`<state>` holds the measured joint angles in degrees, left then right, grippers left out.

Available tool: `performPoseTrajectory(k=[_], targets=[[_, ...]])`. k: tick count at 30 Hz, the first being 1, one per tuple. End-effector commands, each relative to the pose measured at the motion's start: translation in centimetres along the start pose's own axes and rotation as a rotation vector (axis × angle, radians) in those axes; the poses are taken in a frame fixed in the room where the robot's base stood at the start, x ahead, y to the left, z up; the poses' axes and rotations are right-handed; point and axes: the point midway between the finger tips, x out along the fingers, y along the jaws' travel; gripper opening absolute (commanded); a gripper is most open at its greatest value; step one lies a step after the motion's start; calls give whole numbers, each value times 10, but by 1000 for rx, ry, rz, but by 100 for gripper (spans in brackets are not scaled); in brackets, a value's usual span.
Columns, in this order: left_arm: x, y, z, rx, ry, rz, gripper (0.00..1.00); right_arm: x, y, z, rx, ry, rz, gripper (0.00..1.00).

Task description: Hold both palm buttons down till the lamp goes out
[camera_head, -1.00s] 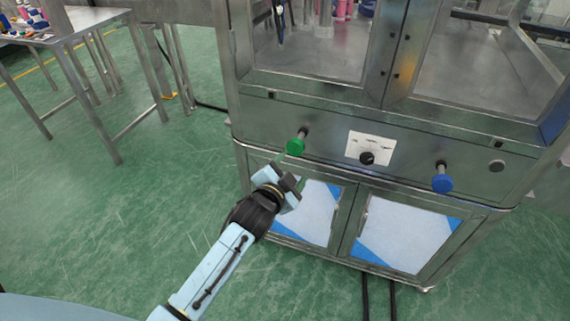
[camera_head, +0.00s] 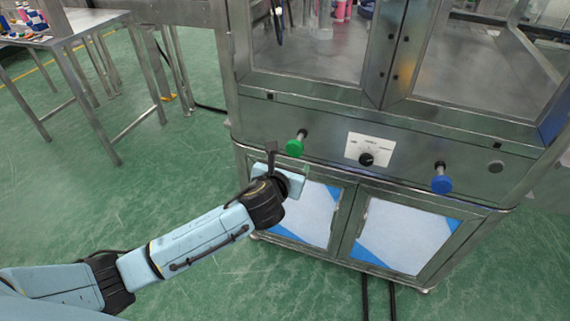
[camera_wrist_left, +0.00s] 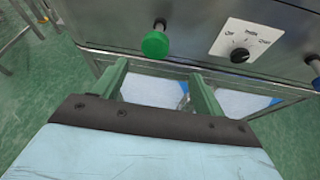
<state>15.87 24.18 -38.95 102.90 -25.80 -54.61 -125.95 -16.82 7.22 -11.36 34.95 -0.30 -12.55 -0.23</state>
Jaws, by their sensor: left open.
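The green palm button (camera_head: 294,147) sticks out of the machine's front panel on the left; in the left wrist view the green button (camera_wrist_left: 155,45) is just beyond the fingers. The blue palm button (camera_head: 441,184) sticks out on the right of the same panel; only its edge shows in the left wrist view (camera_wrist_left: 315,64). My left gripper (camera_head: 288,164) is just below the green button; its two fingers (camera_wrist_left: 158,84) stand apart with nothing between them. Contact with the button does not show. My right gripper is out of view. I cannot make out a lamp.
A black selector knob (camera_head: 366,159) on a white plate sits between the buttons. Below are cabinet doors (camera_head: 300,212) with white and blue panels. A steel table (camera_head: 85,20) with small items stands at the far left. The green floor in front is clear.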

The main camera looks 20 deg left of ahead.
Motion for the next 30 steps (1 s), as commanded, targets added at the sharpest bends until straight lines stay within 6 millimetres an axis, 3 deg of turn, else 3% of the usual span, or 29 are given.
performPoseTrajectory(k=[4, 10, 30], targets=[[-1, 5, 0, 133, 2, 21, 71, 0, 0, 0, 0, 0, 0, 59], [10, 6, 0, 170, 5, 27, 71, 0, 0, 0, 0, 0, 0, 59], [103, 8, 0, 163, 5, 26, 71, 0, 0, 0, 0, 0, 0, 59]])
